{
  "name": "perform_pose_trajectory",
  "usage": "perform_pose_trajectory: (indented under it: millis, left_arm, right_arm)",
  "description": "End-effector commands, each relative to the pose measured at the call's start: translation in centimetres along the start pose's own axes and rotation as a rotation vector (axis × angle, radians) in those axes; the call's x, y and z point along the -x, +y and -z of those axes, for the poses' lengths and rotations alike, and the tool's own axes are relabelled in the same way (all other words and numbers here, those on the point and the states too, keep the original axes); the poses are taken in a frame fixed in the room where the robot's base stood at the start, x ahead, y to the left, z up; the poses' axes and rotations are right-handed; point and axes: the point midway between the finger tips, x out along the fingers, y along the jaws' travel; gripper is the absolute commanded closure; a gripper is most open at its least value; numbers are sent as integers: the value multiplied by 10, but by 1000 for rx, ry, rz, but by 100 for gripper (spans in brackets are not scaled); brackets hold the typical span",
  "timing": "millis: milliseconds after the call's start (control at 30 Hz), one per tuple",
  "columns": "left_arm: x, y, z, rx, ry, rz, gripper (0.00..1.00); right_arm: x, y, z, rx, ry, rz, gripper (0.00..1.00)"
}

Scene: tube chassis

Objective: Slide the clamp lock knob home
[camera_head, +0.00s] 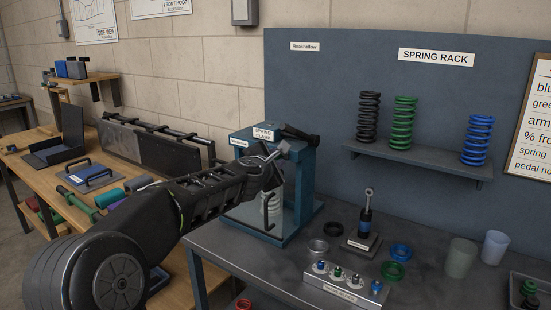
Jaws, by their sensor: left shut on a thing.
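The spring clamp (305,185) is a blue upright frame with a labelled top, standing on the grey bench in the middle of the head view. A pale coil spring (271,208) shows inside it, partly behind my arm. My left gripper (277,156) is at the clamp's upper front, shut on what appears to be the lock knob. The knob is mostly hidden by the fingers, so how far in it sits cannot be told. A black lever-like part (298,134) lies across the clamp's top right. My right gripper is not in view.
Right of the clamp stand a small shock absorber (366,218), coloured rings (392,270), a labelled holder (343,289) and two cups (494,247). Black, green and blue springs (404,122) stand on the wall shelf. A wooden bench (45,150) with tools is at left.

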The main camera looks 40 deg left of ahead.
Motion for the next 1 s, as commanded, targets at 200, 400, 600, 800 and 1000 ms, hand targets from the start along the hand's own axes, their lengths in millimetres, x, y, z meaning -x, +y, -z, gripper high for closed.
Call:
perform_pose_trajectory:
  millis: [200, 400, 600, 800, 1000]
  left_arm:
    - [2, 8, -4, 3, -5, -14, 100]
    - [8, 0, -18, 4, -7, -14, 100]
    - [8, -2, -20, 4, -10, -13, 100]
    - [8, -3, -21, 3, -11, -11, 65]
    - [7, -5, -19, 2, -8, -8, 60]
  right_arm:
    - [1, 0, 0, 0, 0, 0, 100]
    - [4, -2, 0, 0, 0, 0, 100]
    - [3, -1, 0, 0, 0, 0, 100]
    - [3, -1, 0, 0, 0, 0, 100]
    - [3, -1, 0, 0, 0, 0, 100]
